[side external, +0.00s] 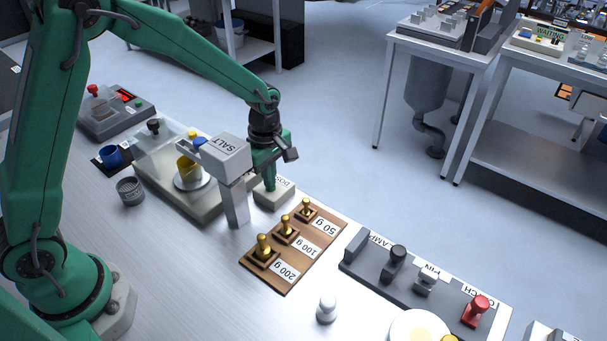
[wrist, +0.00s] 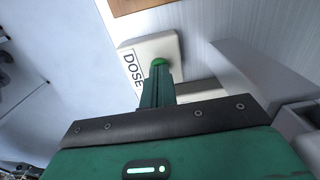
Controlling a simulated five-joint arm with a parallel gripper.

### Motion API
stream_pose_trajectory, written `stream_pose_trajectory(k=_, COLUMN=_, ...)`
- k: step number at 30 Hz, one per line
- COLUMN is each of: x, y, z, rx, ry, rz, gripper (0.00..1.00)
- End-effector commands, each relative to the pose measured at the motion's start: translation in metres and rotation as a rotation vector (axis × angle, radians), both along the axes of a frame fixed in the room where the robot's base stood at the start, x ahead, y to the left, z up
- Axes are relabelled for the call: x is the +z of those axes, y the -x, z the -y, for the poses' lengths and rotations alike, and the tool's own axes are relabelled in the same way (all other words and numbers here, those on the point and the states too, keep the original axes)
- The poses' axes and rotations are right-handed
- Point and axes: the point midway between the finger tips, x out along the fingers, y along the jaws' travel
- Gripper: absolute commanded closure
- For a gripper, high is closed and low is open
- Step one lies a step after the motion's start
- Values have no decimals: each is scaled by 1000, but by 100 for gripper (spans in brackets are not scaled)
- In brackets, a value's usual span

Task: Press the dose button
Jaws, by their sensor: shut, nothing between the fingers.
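The dose box (side external: 275,199) is a pale block with a DOSE label, standing on the bench beside the salt hopper (side external: 226,160). In the wrist view my fingertips (wrist: 158,70) cover part of the button. They are at or very close to it; I cannot tell whether they touch or whether the button is down.
A wooden weight tray (side external: 286,284) with brass weights lies in front of the box. A scale with a yellow cup (side external: 186,167) stands left of the hopper. A grey fixture rack (side external: 430,285) is at right. The bench edge runs close behind the box.

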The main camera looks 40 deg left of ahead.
Motion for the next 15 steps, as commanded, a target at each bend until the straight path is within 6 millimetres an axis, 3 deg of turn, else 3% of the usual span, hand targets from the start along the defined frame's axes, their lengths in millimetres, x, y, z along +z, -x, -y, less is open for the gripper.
stream_pose_trajectory(k=15, x=87, y=-5, z=1, rx=0, ry=3, rz=21, gripper=100)
